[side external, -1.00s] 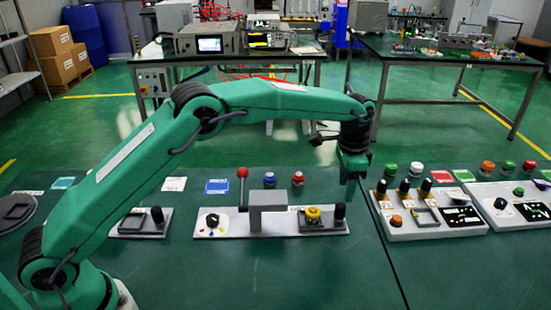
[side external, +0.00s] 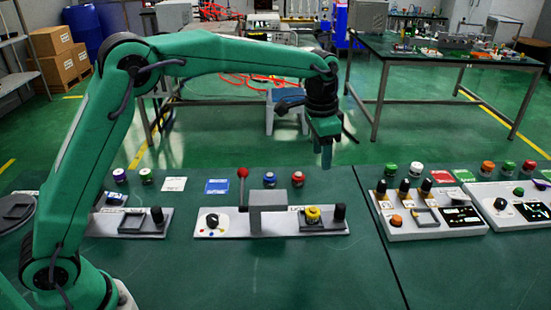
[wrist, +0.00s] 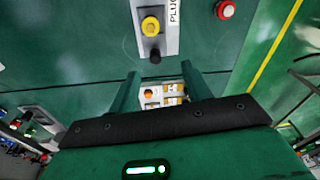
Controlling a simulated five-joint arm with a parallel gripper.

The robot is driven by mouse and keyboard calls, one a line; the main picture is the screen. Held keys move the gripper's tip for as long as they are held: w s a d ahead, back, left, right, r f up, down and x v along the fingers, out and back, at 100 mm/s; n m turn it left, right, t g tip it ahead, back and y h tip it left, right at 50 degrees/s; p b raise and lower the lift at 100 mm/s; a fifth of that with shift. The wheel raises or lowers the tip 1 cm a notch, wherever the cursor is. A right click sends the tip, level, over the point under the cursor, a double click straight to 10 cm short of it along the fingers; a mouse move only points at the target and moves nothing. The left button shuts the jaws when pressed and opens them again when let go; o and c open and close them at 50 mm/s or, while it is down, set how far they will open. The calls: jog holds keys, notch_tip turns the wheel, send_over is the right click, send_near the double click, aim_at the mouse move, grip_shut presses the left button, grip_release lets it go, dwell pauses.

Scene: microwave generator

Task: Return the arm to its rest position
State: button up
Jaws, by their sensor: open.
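My green arm reaches from the left across the upper middle of the side external view. My gripper (side external: 326,155) points down at its end, above the far edge of the green table and clear of everything on it. In the wrist view my gripper (wrist: 158,90) shows two green fingers spread apart with nothing held between them. Below and beyond the fingers lie the table and parts of the panels.
A white panel (side external: 225,229) with a red-knobbed lever, grey block and yellow button (side external: 313,214) sits mid-table. Control panels (side external: 440,230) stand at right, another panel (side external: 130,226) at left. Red and blue buttons stand behind. The front of the table is clear.

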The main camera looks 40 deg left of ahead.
jog(key=s+a+r+n+t, duration=0.1)
jog(key=s+a+r+n, duration=0.1)
jog(key=s+a+r, duration=0.4)
jog(key=s+a+r+n+t, duration=0.1)
jog(key=s+a+r+n, duration=0.15)
jog(key=s, duration=0.65)
jog(key=s+a+f+n+t, duration=0.1)
jog(key=s+a+f, duration=0.1)
jog(key=s, duration=0.6)
jog(key=s+a+f+n+t, duration=0.1)
jog(key=s+a+f, duration=0.1)
jog(key=s, duration=0.6)
jog(key=shift+s+a+n, duration=0.35)
jog(key=shift+s+a, duration=0.05)
jog(key=shift+a, duration=0.3)
